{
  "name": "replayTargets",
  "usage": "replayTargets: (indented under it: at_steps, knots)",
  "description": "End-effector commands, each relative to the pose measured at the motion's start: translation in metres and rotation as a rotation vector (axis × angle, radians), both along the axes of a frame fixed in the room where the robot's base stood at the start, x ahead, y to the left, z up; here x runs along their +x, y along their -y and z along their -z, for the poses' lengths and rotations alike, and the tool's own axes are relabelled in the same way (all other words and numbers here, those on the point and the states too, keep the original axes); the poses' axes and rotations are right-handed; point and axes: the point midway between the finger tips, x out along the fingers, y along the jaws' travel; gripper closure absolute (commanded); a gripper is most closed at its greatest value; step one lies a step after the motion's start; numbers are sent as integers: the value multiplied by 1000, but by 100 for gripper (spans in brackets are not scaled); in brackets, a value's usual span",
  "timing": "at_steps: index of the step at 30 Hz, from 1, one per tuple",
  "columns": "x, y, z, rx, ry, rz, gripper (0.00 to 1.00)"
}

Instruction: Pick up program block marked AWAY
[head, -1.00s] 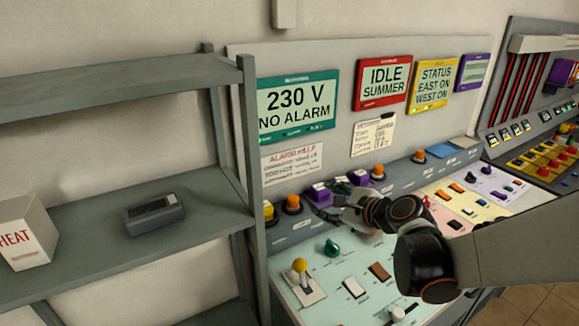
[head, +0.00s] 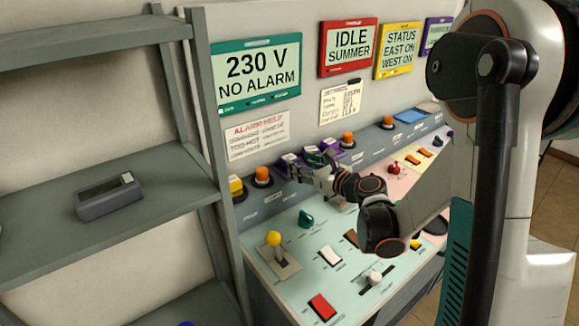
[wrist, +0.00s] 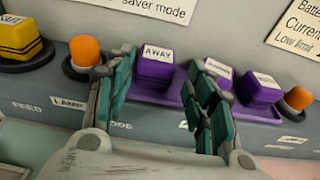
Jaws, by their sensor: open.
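The purple block marked AWAY (wrist: 155,76) sits upright on a purple tray (wrist: 172,99) on the console's raised back ledge. In the wrist view my gripper (wrist: 160,66) is open, with one teal-padded finger on each side of this block; a visible gap shows at least on the right. I cannot tell how deep the block is between the pads. Two more purple blocks stand to its right, one (wrist: 217,72) partly hidden by my right finger, the other (wrist: 259,86) further right. In the head view my gripper (head: 318,165) covers part of the blocks.
Orange knobs (wrist: 85,50) and (wrist: 298,98) flank the tray closely. A yellow block (wrist: 22,40) stands at far left. The console's front panel has a yellow-topped lever (head: 274,239) and switches. A grey shelf (head: 150,203) stands left, holding a grey device (head: 108,196).

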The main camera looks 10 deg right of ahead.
Motion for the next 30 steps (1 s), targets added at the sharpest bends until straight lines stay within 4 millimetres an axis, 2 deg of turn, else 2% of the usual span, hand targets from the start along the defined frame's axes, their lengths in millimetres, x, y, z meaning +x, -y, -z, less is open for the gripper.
replayTargets:
  at_steps: [10, 19, 26, 30]
  knots:
    - [21, -10, 5, -2, 1, -1, 50]
    - [55, -28, 12, -2, 1, -1, 50]
    - [58, -28, 11, -2, 1, 1, 50]
    - [58, -28, 11, -2, 1, 0, 79]
